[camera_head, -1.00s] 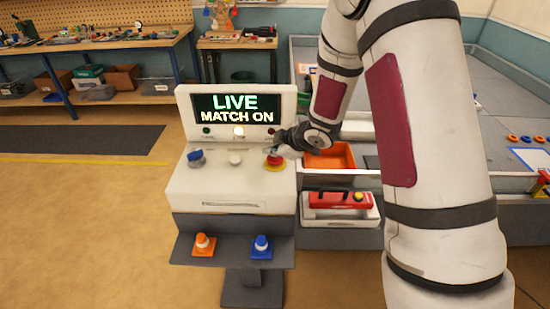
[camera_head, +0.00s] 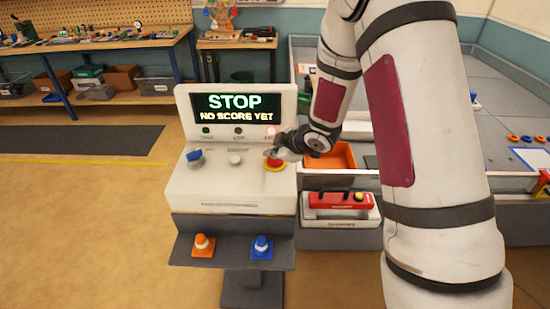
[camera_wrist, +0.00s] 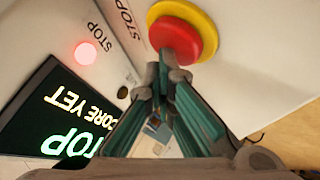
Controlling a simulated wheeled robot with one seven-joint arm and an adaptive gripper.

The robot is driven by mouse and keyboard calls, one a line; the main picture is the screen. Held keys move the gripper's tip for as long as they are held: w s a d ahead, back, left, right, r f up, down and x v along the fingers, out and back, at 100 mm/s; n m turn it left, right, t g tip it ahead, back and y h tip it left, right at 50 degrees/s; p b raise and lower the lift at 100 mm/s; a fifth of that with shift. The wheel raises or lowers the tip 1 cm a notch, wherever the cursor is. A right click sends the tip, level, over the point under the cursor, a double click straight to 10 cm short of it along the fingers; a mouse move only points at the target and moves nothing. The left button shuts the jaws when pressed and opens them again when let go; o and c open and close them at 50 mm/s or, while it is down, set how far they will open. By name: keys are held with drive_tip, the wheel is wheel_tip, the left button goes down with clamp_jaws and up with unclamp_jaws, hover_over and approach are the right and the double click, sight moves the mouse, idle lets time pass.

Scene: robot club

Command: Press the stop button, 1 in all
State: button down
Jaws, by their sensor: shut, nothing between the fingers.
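The red stop button (camera_head: 275,162) on its yellow ring is at the right of the white console (camera_head: 215,190). In the wrist view the stop button (camera_wrist: 178,40) shows close beyond the fingertips, with "STOP" printed beside it. My gripper (camera_head: 280,153) is shut and empty, its fingertips at the button; it also shows in the wrist view (camera_wrist: 168,75). I cannot tell whether the tips still touch the button. The console screen (camera_head: 232,107) reads "STOP, NO SCORE YET". The red lamp (camera_head: 270,131) above the button is lit.
An orange bin (camera_head: 331,157) is right of the console.

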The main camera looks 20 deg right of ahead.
sight(274, 161)
idle(0.3)
drive_tip(key=shift+r+p, duration=0.65)
drive_tip(key=shift+r, duration=0.35)
wheel_tip(274, 161, up, 2)
drive_tip(key=shift+s+r+p, duration=0.1)
drive_tip(key=shift+r+p, duration=0.1)
drive_tip(key=shift+p, duration=0.55)
drive_tip(key=shift+r+p, duration=0.7)
drive_tip(key=shift+r, duration=0.6)
